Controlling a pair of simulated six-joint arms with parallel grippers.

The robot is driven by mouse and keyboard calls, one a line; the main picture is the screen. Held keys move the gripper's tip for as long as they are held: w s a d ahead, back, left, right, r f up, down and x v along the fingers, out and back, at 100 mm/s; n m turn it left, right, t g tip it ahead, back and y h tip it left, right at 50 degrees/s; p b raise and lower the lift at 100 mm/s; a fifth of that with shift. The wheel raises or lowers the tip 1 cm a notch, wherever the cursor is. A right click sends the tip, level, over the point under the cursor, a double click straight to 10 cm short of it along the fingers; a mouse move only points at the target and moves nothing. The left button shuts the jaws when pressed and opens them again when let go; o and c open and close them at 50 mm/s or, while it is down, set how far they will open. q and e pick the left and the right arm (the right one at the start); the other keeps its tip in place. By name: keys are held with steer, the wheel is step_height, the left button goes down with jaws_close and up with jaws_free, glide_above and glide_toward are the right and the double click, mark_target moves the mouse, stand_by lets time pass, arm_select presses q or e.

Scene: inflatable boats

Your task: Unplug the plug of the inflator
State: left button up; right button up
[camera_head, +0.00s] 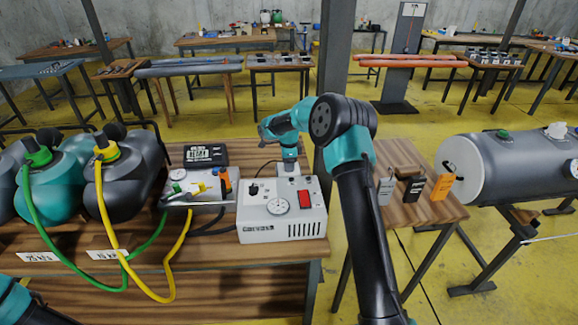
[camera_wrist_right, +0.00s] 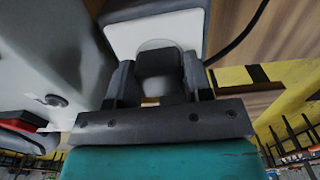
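The inflator (camera_head: 264,233) is a white box with a round gauge and a red switch on the wooden table. My right arm reaches over it, and my right gripper (camera_head: 289,172) points down at its back edge. In the right wrist view, the two dark fingers of my right gripper (camera_wrist_right: 158,82) stand close on both sides of a dark block, which looks like the plug (camera_wrist_right: 160,68). The plug sits against a white face with a round socket rim (camera_wrist_right: 155,45). The fingers appear to touch its sides. My left gripper is out of view; only part of that arm shows at lower left.
A pressure panel (camera_head: 198,192) with yellow and green hoses stands left of the inflator, beside grey and teal bags (camera_head: 70,180). A dark cable (camera_wrist_right: 240,35) runs near the plug. A side table (camera_head: 405,160) holds small boxes; a grey cylinder (camera_head: 510,165) lies at right.

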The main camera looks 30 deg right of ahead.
steer(key=c, duration=0.7)
steer(key=shift+r, duration=0.1)
steer(key=shift+c, duration=0.2)
steer(key=shift+r, duration=0.1)
steer(key=shift+r, duration=2.7)
steer(key=shift+r, duration=0.15)
